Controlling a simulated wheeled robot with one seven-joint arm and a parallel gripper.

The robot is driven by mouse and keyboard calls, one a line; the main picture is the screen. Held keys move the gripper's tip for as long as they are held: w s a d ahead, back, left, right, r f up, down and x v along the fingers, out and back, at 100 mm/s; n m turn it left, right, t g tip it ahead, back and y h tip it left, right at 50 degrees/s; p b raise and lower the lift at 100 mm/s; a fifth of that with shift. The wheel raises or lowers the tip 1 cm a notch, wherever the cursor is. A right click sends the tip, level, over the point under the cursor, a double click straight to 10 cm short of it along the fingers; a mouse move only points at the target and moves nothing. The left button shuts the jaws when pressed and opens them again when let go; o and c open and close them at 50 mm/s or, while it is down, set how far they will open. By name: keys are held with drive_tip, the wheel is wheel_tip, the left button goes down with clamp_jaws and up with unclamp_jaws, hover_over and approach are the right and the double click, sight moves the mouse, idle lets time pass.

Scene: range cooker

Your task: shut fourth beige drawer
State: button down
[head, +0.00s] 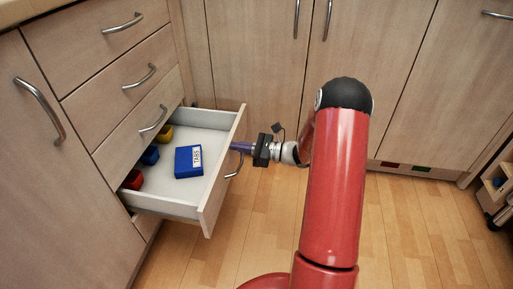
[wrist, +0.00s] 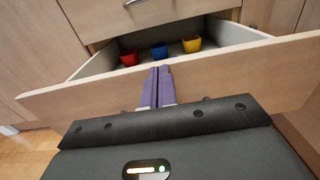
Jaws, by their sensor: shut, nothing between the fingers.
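The fourth beige drawer (head: 222,172) is the lowest in the stack at the left in the head view and stands pulled out. It holds a blue box marked TABS (head: 189,161) and red, blue and yellow cups. Its front panel (wrist: 230,75) spans the wrist view. My gripper (head: 236,147) is shut and empty, at the outer side of the front panel near its upper edge, above the bar handle (head: 234,164). The shut purple fingers (wrist: 157,72) reach up to the panel's top edge in the wrist view. I cannot tell whether they touch it.
Three shut drawers (head: 108,77) with bar handles are above the open one. Cupboard doors stand at the left (head: 45,150) and back (head: 255,60). A small open shelf unit (head: 496,195) is at the right edge. The wooden floor (head: 420,235) is clear around my arm.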

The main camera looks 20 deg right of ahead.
drive_tip(key=x, duration=2.1)
drive_tip(key=shift+w+b, duration=0.15)
drive_tip(key=shift+b, duration=0.25)
